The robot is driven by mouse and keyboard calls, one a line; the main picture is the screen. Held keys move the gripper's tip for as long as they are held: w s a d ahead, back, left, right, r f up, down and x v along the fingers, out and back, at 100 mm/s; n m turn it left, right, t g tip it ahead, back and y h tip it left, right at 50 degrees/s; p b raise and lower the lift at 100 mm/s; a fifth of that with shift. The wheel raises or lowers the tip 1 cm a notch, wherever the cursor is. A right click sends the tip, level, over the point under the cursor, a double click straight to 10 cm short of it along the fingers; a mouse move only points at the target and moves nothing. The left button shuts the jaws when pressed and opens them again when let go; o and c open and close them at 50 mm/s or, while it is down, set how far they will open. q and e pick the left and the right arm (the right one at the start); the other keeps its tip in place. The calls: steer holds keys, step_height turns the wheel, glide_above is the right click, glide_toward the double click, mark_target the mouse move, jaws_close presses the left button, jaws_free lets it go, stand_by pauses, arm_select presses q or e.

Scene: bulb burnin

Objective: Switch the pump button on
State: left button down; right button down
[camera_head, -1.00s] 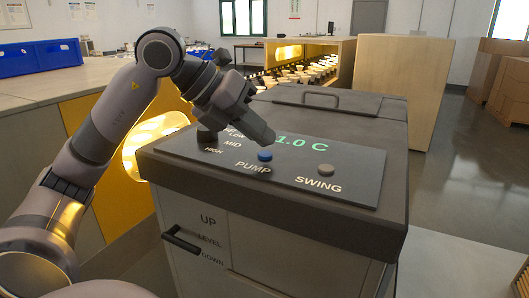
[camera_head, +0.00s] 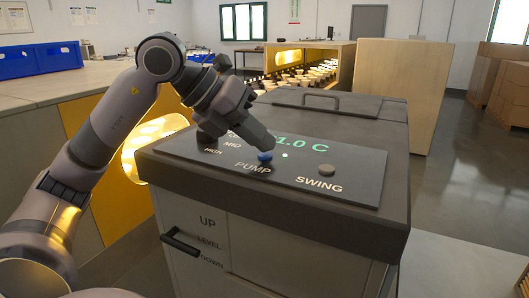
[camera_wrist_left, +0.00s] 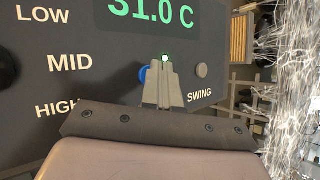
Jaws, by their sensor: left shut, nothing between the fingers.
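The blue pump button (camera_head: 265,156) is on the sloped dark panel (camera_head: 232,164), above the word PUMP. A small green light (camera_head: 285,156) glows just right of it. My left gripper (camera_head: 269,146) is shut and empty, its tips at the button and partly covering it. In the left wrist view the shut fingertips (camera_wrist_left: 164,72) cover much of the blue button (camera_wrist_left: 144,75), which shows at their left. The green light (camera_wrist_left: 165,58) shines just above the tips. I cannot tell whether the tips touch the button. My right gripper is not in view.
The grey swing button (camera_head: 327,169) is to the right on the panel. A dark knob (camera_head: 207,136) with LOW, MID and HIGH labels is at left. A lever handle (camera_head: 181,240) sticks out from the cabinet front. A lid handle (camera_head: 306,96) stands behind the panel.

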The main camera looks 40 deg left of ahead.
mark_target(259, 155)
arm_select(q)
steer(key=shift+r+p, duration=0.35)
steer(key=shift+r, duration=0.15)
step_height(259, 155, up, 6)
steer(key=p, duration=0.5)
steer(key=shift+p, duration=0.4)
